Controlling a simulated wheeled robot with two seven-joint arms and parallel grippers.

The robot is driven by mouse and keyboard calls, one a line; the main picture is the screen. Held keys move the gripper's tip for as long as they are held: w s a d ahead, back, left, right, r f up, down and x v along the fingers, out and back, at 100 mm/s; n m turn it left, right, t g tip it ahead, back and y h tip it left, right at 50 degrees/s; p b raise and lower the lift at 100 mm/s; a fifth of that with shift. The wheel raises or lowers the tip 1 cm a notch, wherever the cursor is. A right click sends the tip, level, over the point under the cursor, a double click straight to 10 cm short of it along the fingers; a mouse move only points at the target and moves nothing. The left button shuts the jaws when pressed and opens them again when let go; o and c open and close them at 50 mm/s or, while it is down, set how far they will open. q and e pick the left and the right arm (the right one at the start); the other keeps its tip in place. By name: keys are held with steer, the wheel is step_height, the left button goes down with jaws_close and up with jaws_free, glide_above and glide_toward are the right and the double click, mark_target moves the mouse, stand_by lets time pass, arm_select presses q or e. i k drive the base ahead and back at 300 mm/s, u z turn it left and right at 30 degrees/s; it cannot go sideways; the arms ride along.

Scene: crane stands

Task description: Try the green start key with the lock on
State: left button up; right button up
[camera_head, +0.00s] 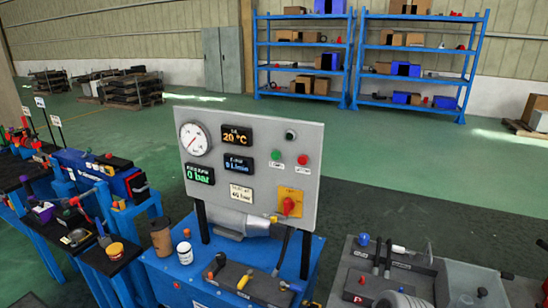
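A grey upright control panel (241,182) stands on a blue bench (222,256) in the middle of the head view. A green key (275,155) is on its right half, with a red key (302,160) to its right. Below them a red rotary handle (288,207) sits on a yellow plate (298,195). A small yellow piece shows at the panel's lower edge near the handle; I cannot tell whether it is the lock. A round dark lamp (290,135) is above the keys. Displays read 20 °C, about 9 L/min and 0 bar. Neither gripper is in view.
A brown cup (161,238) and a white jar (185,253) stand left of the panel. A dark tray (252,287) with levers lies in front. Another bench (388,272) with fittings is at right, a cluttered one at left. Blue shelves (353,62) stand far behind open floor.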

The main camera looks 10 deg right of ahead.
mark_target(275, 155)
steer(key=k, duration=0.5)
steer(key=u, duration=1.05)
steer(key=i, duration=1)
steer(key=z, duration=1.65)
steer(key=i, duration=0.3)
steer(key=z, duration=0.05)
